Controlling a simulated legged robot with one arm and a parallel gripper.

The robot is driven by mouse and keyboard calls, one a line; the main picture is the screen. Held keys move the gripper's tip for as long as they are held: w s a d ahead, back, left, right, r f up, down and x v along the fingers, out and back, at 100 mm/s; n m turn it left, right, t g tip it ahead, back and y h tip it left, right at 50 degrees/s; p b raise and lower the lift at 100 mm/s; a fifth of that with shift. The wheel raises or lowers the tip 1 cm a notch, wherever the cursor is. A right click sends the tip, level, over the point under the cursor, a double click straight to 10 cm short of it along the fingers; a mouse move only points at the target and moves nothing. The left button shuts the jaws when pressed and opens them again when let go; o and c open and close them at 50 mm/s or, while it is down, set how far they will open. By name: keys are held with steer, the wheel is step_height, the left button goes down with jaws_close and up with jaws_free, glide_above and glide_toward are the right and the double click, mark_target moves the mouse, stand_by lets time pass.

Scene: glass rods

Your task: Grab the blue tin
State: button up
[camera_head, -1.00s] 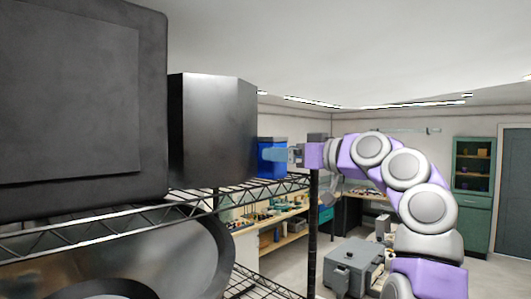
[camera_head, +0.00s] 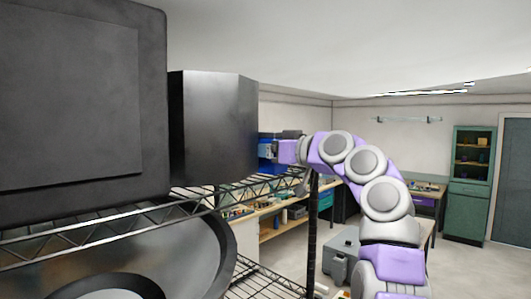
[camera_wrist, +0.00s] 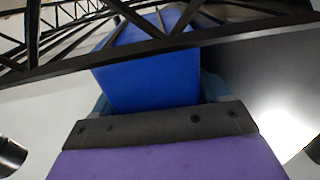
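The blue tin (camera_head: 265,151) shows at the right end of the wire shelf in the head view, just right of a dark box and partly hidden by it. My gripper (camera_head: 276,151) reaches it from the right. In the wrist view the blue tin (camera_wrist: 152,82) fills the space between the bluish-grey fingers of my gripper (camera_wrist: 158,98). The fingers lie along both of its sides and look closed on it. A black shelf truss crosses in front of the tin in that view. Whether the tin touches the shelf is hard to tell.
The tall dark box (camera_head: 212,128) stands close left of the tin, with a large black case (camera_head: 75,100) beyond it. The wire shelf's truss edge (camera_head: 130,218) and black post (camera_head: 313,235) are near my arm. A grey toolbox (camera_head: 340,252) sits on the floor. Open floor lies right.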

steer(key=c, duration=1)
steer(key=shift+r, duration=0.15)
